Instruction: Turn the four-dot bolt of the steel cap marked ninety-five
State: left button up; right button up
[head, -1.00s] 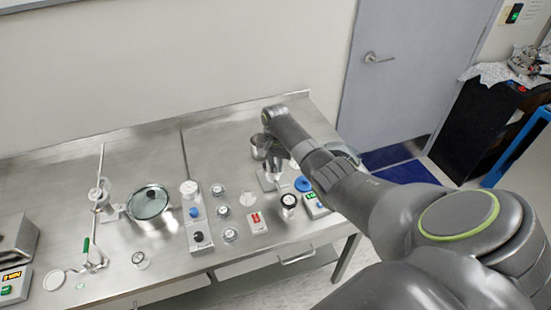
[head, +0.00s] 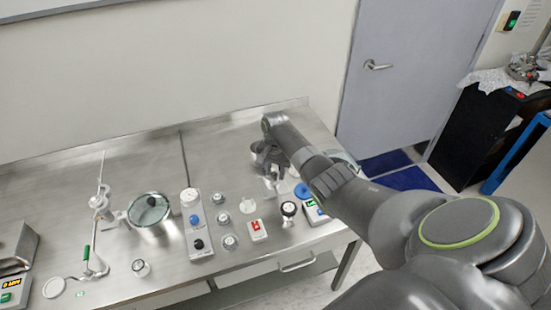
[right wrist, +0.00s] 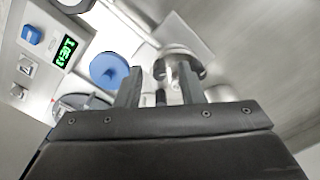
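My right gripper (head: 270,172) hangs over the back right of the steel bench, fingers pointing down. In the right wrist view its two fingers (right wrist: 161,88) stand apart with a gap between them, so it is open. A round steel part with a pale stem (right wrist: 180,58) shows just beyond the fingers, partly covered by the right one; I cannot tell whether they touch. A steel cylinder (head: 257,147) shows behind the gripper in the head view. No ninety-five mark or four-dot bolt can be read in either view. My left gripper is not in view.
The bench's back middle is clear.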

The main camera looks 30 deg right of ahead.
notch_tip(320, 180, up, 13)
jog(key=b, duration=0.3)
notch_tip(320, 180, up, 4)
jog(key=p, duration=0.3)
send_over(275, 173)
jog(key=shift+s+d+r, duration=0.1)
jog(key=shift+r, duration=0.05)
jog(key=shift+b, duration=0.3)
